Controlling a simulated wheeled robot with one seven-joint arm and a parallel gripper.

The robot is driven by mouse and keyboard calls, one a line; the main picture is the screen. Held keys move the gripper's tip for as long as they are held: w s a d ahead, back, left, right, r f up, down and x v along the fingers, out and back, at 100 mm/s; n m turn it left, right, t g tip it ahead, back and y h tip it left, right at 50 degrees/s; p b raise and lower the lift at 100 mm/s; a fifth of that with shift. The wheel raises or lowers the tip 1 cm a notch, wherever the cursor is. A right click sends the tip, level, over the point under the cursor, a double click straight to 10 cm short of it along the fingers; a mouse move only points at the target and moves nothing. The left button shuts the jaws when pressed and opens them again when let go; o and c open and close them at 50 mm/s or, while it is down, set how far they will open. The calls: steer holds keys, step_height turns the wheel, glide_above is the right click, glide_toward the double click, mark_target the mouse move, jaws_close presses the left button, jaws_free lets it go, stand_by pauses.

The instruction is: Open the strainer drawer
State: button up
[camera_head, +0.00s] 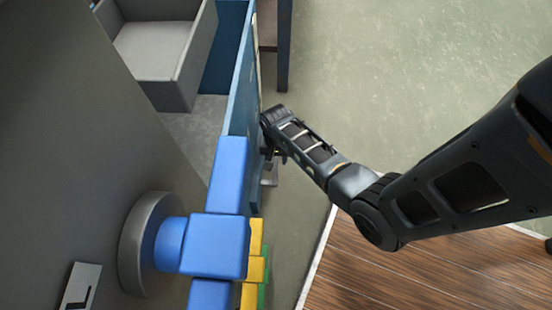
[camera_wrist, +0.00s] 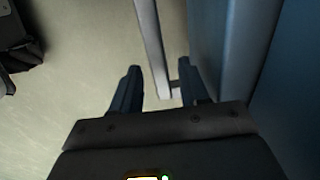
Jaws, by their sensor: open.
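A blue drawer front (camera_head: 243,85) stands on edge left of my gripper in the head view, and its blue face (camera_wrist: 222,45) fills the right side of the wrist view. A metal bar handle (camera_wrist: 151,45) stands off this face on a short post. My gripper (camera_wrist: 158,84) is open, with one finger on each side of the bar near its lower end. Contact between the fingers and the bar cannot be made out. In the head view my gripper (camera_head: 269,145) is close to the panel and its fingertips are mostly hidden.
A grey open box (camera_head: 165,50) lies behind the blue panel at the upper left. A blue valve lever (camera_head: 215,245) on a grey hub sticks out at the lower left, with yellow (camera_head: 255,255) and green ones beyond it. The pale floor (camera_head: 400,70) on the right is clear.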

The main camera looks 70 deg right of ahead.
jaws_close()
stand_by(0.5)
